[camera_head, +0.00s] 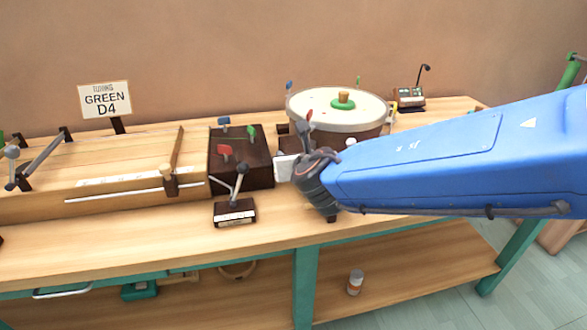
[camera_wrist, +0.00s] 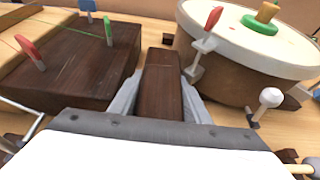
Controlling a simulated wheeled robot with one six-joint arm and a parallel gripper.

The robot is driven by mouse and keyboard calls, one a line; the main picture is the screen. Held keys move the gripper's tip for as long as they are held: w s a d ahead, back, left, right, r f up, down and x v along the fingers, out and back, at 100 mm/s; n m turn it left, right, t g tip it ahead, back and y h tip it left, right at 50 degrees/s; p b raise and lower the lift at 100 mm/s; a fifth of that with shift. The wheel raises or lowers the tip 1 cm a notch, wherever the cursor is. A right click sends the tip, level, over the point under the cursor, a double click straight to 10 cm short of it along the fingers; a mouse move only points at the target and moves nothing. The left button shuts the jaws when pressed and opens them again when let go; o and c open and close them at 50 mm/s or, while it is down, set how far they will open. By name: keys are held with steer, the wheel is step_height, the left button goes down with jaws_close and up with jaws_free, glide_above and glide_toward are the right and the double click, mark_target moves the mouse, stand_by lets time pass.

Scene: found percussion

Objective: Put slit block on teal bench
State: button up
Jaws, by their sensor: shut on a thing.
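The slit block (camera_wrist: 164,82) is a dark brown wooden bar with a thin line across it. It shows in the wrist view between the grey fingers of my gripper (camera_wrist: 163,98), which is shut on it. In the head view my gripper (camera_head: 287,168) is over the teal bench, between a dark box and a round drum, and its arm hides much of that spot. The teal bench (camera_head: 400,213) has a light wooden top and a teal frame. I cannot tell whether the block touches the bench top.
A dark box (camera_head: 240,172) with small coloured flags stands close left, and the round drum (camera_head: 338,104) close right. A small stand (camera_head: 234,212) is in front of the box. A long wooden instrument (camera_head: 110,180) fills the left. The bench's front strip has free room.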

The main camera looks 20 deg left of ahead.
steer(key=shift+f, duration=2)
steer(key=shift+f, duration=0.1)
steer(key=o, duration=0.9)
steer(key=shift+o, duration=0.2)
